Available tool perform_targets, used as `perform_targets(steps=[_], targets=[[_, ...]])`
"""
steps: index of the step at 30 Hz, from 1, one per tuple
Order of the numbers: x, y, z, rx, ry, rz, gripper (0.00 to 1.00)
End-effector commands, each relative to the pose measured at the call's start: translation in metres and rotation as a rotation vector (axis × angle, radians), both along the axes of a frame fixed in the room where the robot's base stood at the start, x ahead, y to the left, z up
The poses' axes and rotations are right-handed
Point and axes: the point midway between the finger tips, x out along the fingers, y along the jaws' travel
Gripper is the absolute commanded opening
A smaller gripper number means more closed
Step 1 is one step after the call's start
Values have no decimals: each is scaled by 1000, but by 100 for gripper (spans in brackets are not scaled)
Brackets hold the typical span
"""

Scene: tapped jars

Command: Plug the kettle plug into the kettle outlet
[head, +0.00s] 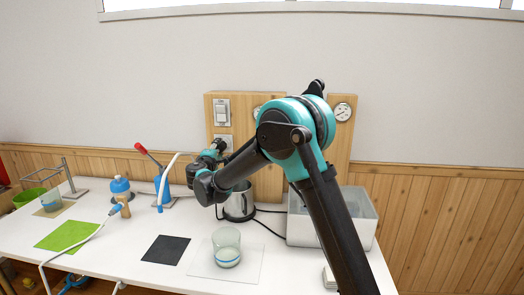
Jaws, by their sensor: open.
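The kettle (239,206), a steel jug with dark trim, stands on the white table behind my arm, which hides part of it. Black cords run across the table beside it. A wall outlet plate (224,138) sits on the wooden panel, below a light switch. My gripper (219,147) is open and is right at the outlet plate, covering part of it. A dark shape at the fingertips may be the kettle plug, but I cannot make it out clearly. I cannot tell whether it sits in the outlet.
A clear bin (365,205) stands at the right. A glass jar (227,248) stands in front, near a dark mat (166,250). A red-handled lever tap (150,157), a blue-capped bottle (120,190) and a green mat (66,236) are on the left.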

Motion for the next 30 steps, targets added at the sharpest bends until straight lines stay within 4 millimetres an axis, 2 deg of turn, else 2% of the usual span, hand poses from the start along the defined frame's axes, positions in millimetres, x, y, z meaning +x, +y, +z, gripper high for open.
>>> perform_targets(steps=[30], targets=[[-28, 1, 0, 0, 0, 1, 52]])
